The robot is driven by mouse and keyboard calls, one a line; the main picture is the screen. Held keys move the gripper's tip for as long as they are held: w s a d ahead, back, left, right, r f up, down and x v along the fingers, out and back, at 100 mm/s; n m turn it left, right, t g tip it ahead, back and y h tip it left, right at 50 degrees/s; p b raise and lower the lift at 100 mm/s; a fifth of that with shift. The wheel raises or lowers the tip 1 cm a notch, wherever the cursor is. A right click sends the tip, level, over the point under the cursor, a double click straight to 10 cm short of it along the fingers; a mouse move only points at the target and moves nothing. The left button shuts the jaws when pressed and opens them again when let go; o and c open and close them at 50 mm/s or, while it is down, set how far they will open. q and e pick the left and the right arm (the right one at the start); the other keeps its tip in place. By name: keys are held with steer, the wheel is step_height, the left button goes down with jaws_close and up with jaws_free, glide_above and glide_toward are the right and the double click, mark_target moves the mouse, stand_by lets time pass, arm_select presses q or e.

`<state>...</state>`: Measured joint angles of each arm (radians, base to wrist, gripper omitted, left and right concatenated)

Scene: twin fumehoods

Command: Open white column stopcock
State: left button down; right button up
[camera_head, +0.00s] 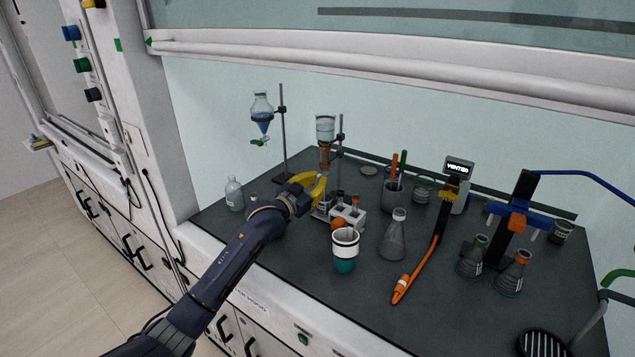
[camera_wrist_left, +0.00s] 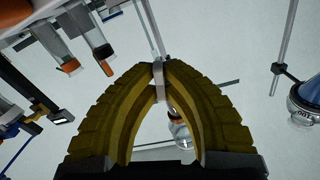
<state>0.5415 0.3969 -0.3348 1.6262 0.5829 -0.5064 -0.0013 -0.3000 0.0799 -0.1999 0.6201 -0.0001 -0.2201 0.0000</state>
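The column (camera_head: 325,130) hangs on a stand at the back, with a clear glass reservoir on top and a brown section below. My left gripper (camera_head: 322,180) has yellow fingers and is at the column's lower end, covering the part below the brown section. In the left wrist view, its fingertips (camera_wrist_left: 158,68) come together around a small pale piece, apparently the white column stopcock (camera_wrist_left: 158,76). Most of that piece is hidden between the fingers, and its handle angle cannot be told. My right gripper is in neither view.
A separating funnel (camera_head: 262,115) with blue liquid hangs on a stand to the left. A rack (camera_head: 347,217), a teal-and-white cup (camera_head: 345,252) and a flask (camera_head: 394,238) stand close to the right of my gripper. A small bottle (camera_head: 235,194) stands to its left.

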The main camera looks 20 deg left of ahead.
arm_select(q)
steer(key=shift+n, duration=0.6)
steer(key=c, duration=1.5)
jaws_free()
steer(key=v, duration=1.2)
